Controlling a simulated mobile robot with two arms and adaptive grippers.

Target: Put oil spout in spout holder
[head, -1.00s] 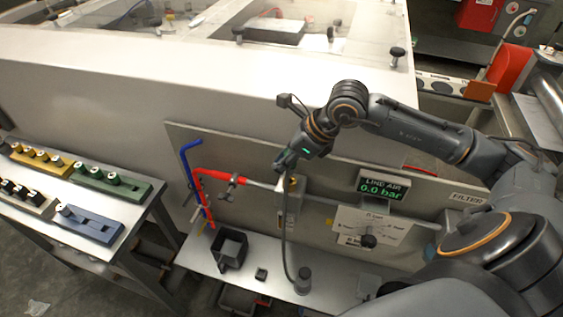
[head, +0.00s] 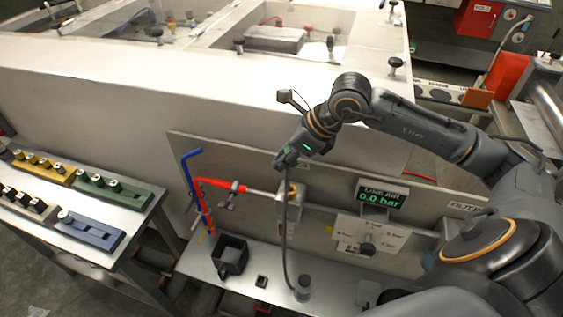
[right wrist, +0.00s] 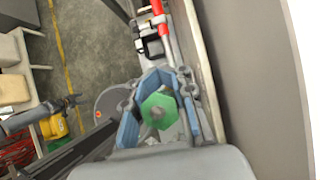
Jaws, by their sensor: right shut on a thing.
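My right gripper (head: 285,164) is in front of the upright panel, above the metal end of the red-handled pipe (head: 226,184). In the right wrist view its blue-grey fingers (right wrist: 160,112) are closed around a green, many-sided piece with a round grey centre (right wrist: 158,112). I cannot tell whether this piece is the oil spout. A thin dark tube (head: 286,230) runs from below the gripper to a dark cylinder (head: 302,286) on the bench shelf. An open black box (head: 231,249) stands on the shelf to the left. No part is clearly marked as the spout holder.
The upright panel carries a display reading 0.0 bar (head: 381,196) and a dial plate (head: 360,232). A small black block (head: 262,281) sits on the shelf. A side table at left holds yellow, green (head: 112,191), grey and blue racks. A white wall rises behind the panel.

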